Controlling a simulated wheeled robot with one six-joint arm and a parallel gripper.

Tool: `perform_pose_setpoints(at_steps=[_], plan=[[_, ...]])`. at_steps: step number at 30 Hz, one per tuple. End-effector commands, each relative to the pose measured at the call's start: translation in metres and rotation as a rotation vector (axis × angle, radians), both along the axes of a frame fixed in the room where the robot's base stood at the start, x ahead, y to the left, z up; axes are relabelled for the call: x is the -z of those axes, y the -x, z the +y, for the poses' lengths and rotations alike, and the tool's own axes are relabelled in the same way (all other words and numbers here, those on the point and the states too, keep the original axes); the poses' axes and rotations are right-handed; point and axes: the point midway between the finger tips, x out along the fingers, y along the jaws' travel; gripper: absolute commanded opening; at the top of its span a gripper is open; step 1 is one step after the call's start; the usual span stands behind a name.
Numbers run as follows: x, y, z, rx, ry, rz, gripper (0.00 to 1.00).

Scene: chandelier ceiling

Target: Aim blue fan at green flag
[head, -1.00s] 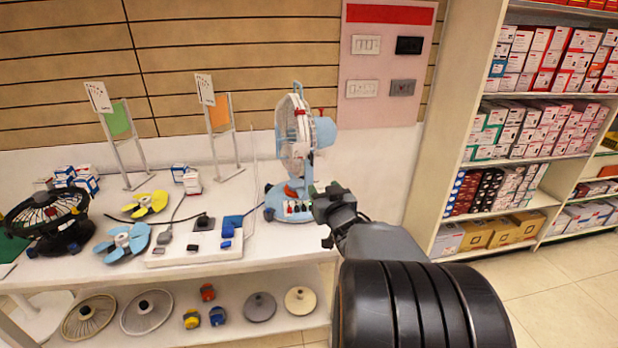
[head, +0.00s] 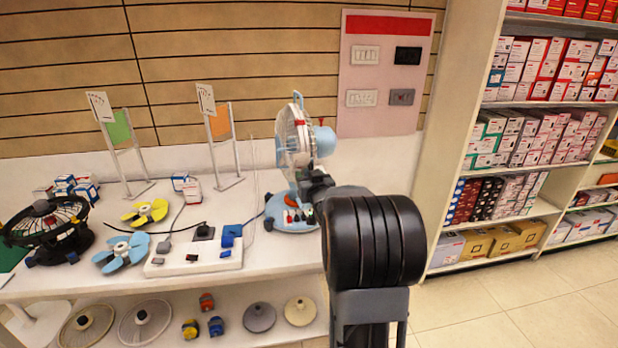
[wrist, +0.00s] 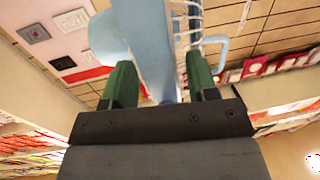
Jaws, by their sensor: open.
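The blue fan (head: 325,141) stands on the white counter, its grille facing left and its rounded motor housing on the right. The green flag (head: 118,127) hangs on a metal stand at the back left of the counter. My gripper (head: 308,182) is at the fan's neck, below the head, partly hidden by my arm. In the wrist view, my gripper's two green fingers (wrist: 160,82) stand apart, with the fan's light-blue body (wrist: 150,40) between or just beyond them. I cannot tell whether they touch it.
An orange flag (head: 220,122) on a similar stand is between the green flag and the fan. Shelves of boxes (head: 515,140) stand right.

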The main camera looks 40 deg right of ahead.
Motion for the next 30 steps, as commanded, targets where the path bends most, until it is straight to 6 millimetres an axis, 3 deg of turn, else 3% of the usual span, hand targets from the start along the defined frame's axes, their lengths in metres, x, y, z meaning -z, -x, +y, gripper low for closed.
perform_pose_setpoints(at_steps=[8, 24, 30], plan=[[0.0001, -0.0009, -0.0002, 0.0, 0.0, 0.0, 0.53], [0.0, -0.0006, -0.0002, 0.0, 0.0, 0.0, 0.01], [0.0, -0.0006, -0.0002, 0.0, 0.0, 0.0, 0.0]])
